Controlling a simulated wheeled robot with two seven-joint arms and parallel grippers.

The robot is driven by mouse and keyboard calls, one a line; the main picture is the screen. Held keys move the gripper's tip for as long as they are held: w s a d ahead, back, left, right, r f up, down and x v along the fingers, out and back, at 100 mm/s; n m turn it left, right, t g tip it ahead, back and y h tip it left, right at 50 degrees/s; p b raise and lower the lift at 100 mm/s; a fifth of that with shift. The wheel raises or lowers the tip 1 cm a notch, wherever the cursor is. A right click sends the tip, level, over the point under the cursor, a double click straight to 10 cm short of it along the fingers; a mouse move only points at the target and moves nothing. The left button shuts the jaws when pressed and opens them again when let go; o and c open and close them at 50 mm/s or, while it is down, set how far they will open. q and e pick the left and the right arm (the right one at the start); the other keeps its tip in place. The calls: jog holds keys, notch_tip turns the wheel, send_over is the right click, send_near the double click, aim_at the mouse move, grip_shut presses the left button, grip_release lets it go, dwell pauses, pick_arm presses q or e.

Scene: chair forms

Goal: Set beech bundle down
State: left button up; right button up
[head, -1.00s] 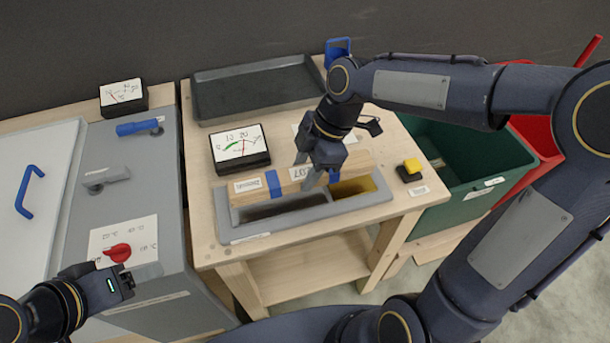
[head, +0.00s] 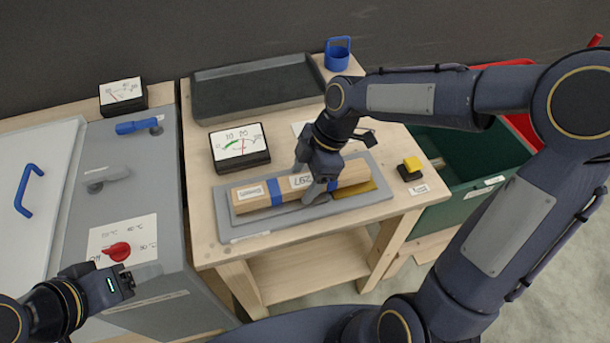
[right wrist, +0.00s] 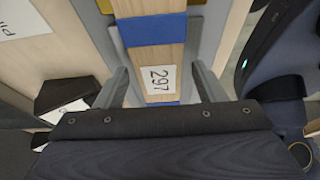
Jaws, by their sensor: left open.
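The beech bundle (head: 255,197) is a long pale wooden block with blue bands and white labels. It lies low along the grey tray (head: 228,226), over its dark recess; I cannot tell whether it rests fully on the bottom. The bundle also shows in the right wrist view (right wrist: 150,60), with a label reading 297. My right gripper (head: 314,192) comes from above, its fingers on either side of the bundle, apparently shut on it. My left gripper (head: 128,281) is open and empty at lower left, away from the bundle, in front of the grey cabinet.
A yellow recess (head: 355,189) shows at the tray's right. A dial meter (head: 240,147) stands behind the bundle, and a black shallow tray (head: 255,90) lies further back. A yellow-topped button (head: 412,165) is to the right. A green bin (head: 465,170) stands beside the table.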

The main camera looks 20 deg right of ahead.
jog(key=shift+r, duration=0.1)
jog(key=shift+d+r, duration=0.1)
jog(key=shift+r, duration=0.15)
jog(key=v, duration=1)
jog(key=s+d+f+m+t, duration=0.1)
jog(key=s+d+m+t, duration=0.1)
jog(key=s+m, duration=0.6)
jog(key=s+d+f+m+t, duration=0.2)
jog(key=s+m, duration=0.6)
jog(key=m, duration=0.4)
jog(key=shift+s+d+f+t+h+p, duration=0.2)
jog(key=shift+d+f+t+h+p, duration=0.2)
jog(key=shift+d+t, duration=0.4)
jog(key=shift+a+r, duration=0.1)
jog(key=shift+a, duration=0.05)
